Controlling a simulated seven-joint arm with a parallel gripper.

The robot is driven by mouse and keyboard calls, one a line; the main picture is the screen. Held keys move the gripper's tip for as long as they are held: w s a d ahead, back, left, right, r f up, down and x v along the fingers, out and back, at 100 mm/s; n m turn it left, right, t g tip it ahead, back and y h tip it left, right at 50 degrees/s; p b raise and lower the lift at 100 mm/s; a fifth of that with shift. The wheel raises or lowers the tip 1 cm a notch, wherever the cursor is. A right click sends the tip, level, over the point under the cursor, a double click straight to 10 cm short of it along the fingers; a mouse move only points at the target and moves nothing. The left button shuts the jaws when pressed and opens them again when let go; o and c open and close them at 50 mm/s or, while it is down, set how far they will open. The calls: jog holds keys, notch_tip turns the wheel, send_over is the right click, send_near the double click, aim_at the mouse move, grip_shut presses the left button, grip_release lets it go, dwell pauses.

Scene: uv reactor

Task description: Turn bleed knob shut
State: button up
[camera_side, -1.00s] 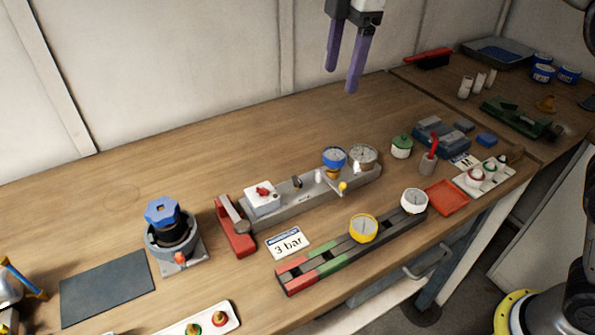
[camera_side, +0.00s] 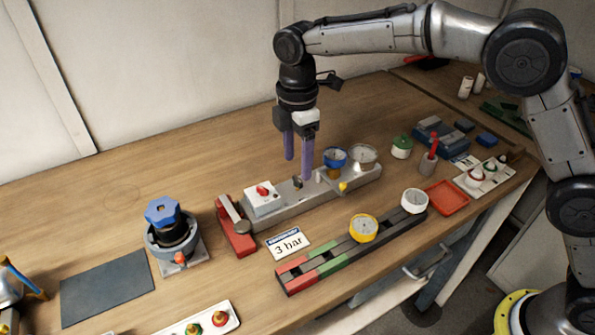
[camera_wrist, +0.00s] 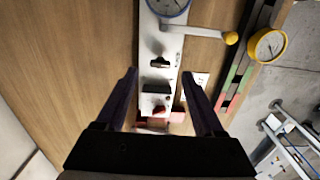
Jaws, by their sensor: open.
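A small dark knob (camera_side: 297,183), which looks like the bleed knob, stands on the grey manifold bar (camera_side: 318,195). It also shows in the wrist view (camera_wrist: 159,62), just beyond the fingertips and nearly centred between them. My gripper (camera_side: 298,167) points down above the bar, its two purple fingers apart with nothing between them. In the wrist view my gripper (camera_wrist: 158,76) has one finger on each side of the bar. I cannot tell the exact height gap to the knob.
A yellow gauge (camera_side: 363,228) stands in front. Bare wood lies behind the bar.

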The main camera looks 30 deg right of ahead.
aim_at(298, 179)
jog(key=shift+f, duration=2.05)
jog(key=shift+c, duration=0.2)
grip_shut()
